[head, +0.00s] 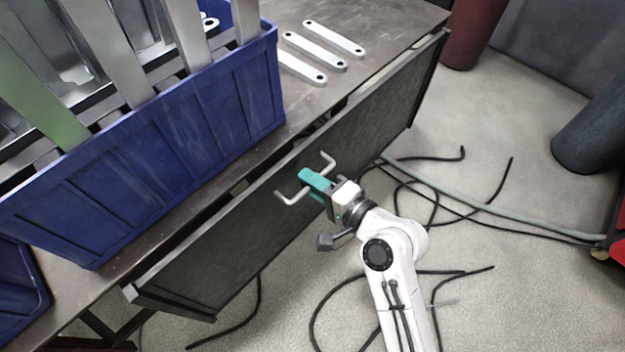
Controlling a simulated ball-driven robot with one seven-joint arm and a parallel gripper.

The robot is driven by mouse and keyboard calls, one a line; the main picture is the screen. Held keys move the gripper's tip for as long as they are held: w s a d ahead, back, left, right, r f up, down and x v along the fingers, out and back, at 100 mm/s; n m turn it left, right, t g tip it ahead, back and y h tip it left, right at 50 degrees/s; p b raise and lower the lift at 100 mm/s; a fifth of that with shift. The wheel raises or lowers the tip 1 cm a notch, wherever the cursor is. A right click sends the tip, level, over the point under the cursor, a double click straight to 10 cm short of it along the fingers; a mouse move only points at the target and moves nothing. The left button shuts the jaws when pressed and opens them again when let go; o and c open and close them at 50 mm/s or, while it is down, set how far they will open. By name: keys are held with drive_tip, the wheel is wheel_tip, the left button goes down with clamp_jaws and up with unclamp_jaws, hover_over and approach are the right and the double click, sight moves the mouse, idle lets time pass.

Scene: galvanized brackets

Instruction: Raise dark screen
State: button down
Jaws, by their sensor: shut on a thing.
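The dark screen (235,225) is a long dark panel along the near side of the metal table, running from lower left to upper right. A pale bent handle (284,199) stands out from its middle. My gripper (314,182), with teal fingers, is shut on the middle of this handle. The fingers hide the part of the handle between them. My white arm reaches up to it from the lower right.
A blue crate (200,125) holding tall metal bars stands on the table (365,72). Several flat galvanized brackets (315,52) lie behind the screen. Cables (430,200) lie on the pale floor at right. A dark red cylinder (470,30) stands at the upper right.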

wheel_tip(320, 180, up, 37)
drive_tip(key=p, duration=3.4)
drive_tip(key=shift+w+r, duration=0.1)
drive_tip(key=shift+r, duration=0.1)
drive_tip(key=c, duration=1.4)
unclamp_jaws()
drive_tip(key=shift+o, duration=0.4)
drive_tip(key=shift+f, duration=0.1)
drive_tip(key=b+v, duration=0.2)
drive_tip(key=v, duration=0.9)
